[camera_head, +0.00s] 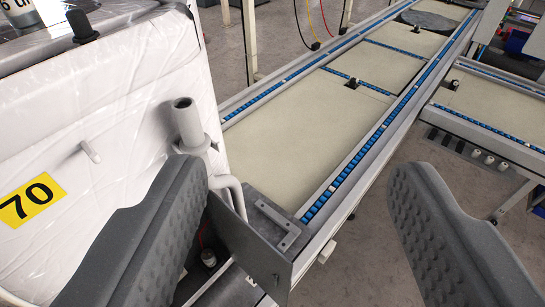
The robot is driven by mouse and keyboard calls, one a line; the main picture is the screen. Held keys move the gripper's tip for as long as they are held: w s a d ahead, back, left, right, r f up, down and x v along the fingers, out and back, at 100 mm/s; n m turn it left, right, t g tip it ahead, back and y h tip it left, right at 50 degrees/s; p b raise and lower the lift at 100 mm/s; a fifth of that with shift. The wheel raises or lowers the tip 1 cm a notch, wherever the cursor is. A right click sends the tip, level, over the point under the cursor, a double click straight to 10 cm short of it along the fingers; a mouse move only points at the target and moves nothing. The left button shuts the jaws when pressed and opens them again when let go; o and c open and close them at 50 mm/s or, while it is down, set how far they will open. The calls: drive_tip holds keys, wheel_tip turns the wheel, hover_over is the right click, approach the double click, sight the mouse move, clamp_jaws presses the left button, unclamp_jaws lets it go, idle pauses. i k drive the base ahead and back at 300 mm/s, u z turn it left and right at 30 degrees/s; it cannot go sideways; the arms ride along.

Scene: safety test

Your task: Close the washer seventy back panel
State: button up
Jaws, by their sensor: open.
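The washer (100,110) fills the left side, wrapped in white plastic, with a yellow label (30,199) reading 70. A dark grey flat plate (250,250), which looks like its back panel, stands out from the washer's lower right. The gap beside it shows a small fitting and a red wire. My gripper (300,178) is open and empty, its two dark padded fingers wide apart. The left finger overlaps the washer's lower part and hides some of it. The plate appears between the fingers, nearer the left one; its depth relative to them is unclear.
A conveyor (290,150) with blue rollers along its edges runs behind the plate toward the upper right. Another conveyor (490,105) stands at right. A grey pipe stub (187,120) and white hose (228,185) stick out from the washer. Grey floor shows at lower middle.

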sight(258, 257)
drive_tip(key=u, duration=0.85)
drive_tip(key=i, duration=0.1)
drive_tip(key=u, duration=2.9)
drive_tip(key=k, duration=2.5)
drive_tip(key=z, duration=1.5)
